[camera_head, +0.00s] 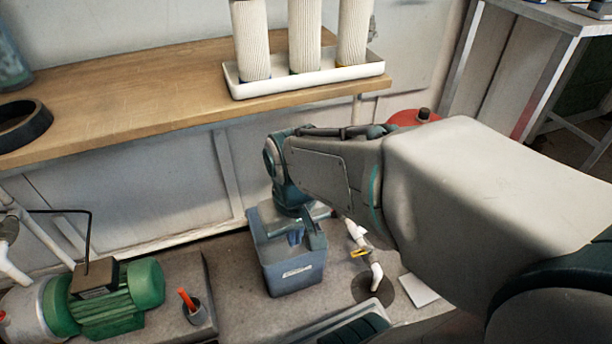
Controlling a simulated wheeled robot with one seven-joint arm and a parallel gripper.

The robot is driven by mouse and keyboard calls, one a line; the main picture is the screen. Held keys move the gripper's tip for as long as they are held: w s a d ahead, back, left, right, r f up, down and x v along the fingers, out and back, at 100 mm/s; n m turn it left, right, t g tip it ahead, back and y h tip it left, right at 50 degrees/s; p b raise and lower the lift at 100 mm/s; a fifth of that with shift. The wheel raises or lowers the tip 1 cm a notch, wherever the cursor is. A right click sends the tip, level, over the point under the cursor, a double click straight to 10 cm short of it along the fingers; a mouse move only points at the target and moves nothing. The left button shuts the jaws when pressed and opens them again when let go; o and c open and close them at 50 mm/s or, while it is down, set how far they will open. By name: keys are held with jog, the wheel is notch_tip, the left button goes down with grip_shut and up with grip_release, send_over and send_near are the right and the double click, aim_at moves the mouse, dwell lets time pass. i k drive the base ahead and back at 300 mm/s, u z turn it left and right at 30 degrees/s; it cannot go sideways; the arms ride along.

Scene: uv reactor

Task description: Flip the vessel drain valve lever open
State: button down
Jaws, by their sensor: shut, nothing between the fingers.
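A small yellow lever (361,253) sits on a white pipe fitting (375,276) that rises from the floor, just right of a grey-blue bin. It looks like the drain valve lever, but it is small and its exact angle is hard to tell. My gripper (296,238) points down over the bin, to the left of the yellow lever and apart from it in the picture. My gripper is shut and empty. My forearm covers the area right of the lever, and the upper part of the pipe is partly hidden behind my arm.
The open grey-blue bin (293,272) stands below my gripper. A wooden bench (130,95) with a white tray (305,78) of filter cartridges runs behind. A red object (408,118) shows behind my arm.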

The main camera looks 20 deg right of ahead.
aim_at(361, 251)
jog(key=k, duration=0.75)
jog(key=z, duration=0.7)
jog(key=i, duration=0.5)
jog(key=z, duration=0.05)
